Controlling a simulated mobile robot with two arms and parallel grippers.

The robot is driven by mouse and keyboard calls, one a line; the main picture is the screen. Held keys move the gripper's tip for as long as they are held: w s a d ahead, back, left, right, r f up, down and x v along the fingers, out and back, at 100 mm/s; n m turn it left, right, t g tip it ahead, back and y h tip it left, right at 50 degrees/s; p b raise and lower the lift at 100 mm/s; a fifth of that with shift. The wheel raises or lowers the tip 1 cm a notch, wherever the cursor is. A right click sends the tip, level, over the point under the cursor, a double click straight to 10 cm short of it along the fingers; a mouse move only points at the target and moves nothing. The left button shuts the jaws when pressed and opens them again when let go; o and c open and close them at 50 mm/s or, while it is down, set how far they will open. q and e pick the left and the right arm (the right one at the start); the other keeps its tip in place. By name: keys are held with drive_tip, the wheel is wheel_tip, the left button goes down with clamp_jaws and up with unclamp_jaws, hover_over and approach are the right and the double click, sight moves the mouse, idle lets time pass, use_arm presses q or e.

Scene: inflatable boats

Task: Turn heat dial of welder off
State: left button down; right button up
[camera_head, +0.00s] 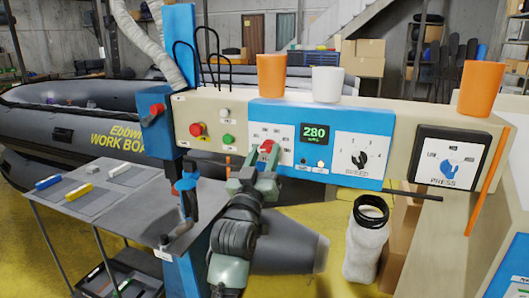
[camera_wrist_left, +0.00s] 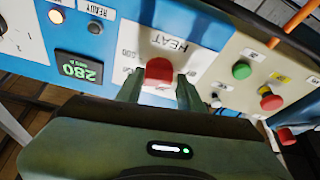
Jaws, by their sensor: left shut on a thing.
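The welder's control panel (camera_head: 285,110) is blue with white dial plates. A green display (camera_head: 314,133) reads 280. The red heat dial (camera_head: 267,146) sits left of the display, partly hidden by my left gripper. In the left wrist view, the heat dial (camera_wrist_left: 159,72) lies between the fingertips under the word HEAT, and the picture is upside down. My left gripper (camera_head: 255,168) is at the panel, its fingers shut on the heat dial. Which mark the dial points to is hard to read. My right gripper is not in view.
A black speed dial (camera_head: 360,160) and a blue press dial (camera_head: 455,169) are to the right. A red button (camera_head: 197,129) and a green button (camera_head: 228,139) are to the left. Cups, including a white one (camera_head: 327,84), stand on top. A grey side table (camera_head: 100,195) is at left.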

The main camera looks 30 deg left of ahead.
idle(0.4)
use_arm(q)
drive_tip(key=c, duration=0.9)
unclamp_jaws()
drive_tip(key=b+v, duration=0.2)
drive_tip(key=v, duration=0.5)
drive_tip(key=shift+s+f, duration=0.15)
drive_tip(key=shift+s, duration=0.25)
drive_tip(key=shift+d, duration=0.1)
